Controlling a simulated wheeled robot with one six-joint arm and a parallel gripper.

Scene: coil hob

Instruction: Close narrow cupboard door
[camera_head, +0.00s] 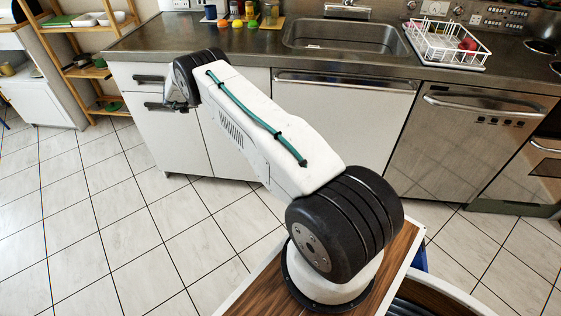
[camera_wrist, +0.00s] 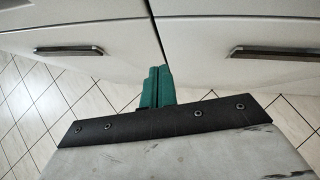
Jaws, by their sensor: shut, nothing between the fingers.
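The narrow cupboard door (camera_head: 160,143) is a white front at the left end of the counter, below a drawer with a dark handle. In the wrist view, two white fronts meet at a thin seam, each with a metal bar handle; I cannot tell for sure which is the narrow door or whether it stands slightly ajar. My gripper (camera_wrist: 156,86) has its green fingers shut and empty, pointing at the seam between the fronts. Contact is unclear. In the head view my wrist is in front of the cupboard's upper right and hides part of it.
A steel sink (camera_head: 345,38) and a white dish rack (camera_head: 447,43) are in and on the counter, with a steel-fronted appliance (camera_head: 455,145) below. A wooden shelf (camera_head: 88,70) stands left of the cupboard. The tiled floor (camera_head: 90,210) in front is clear.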

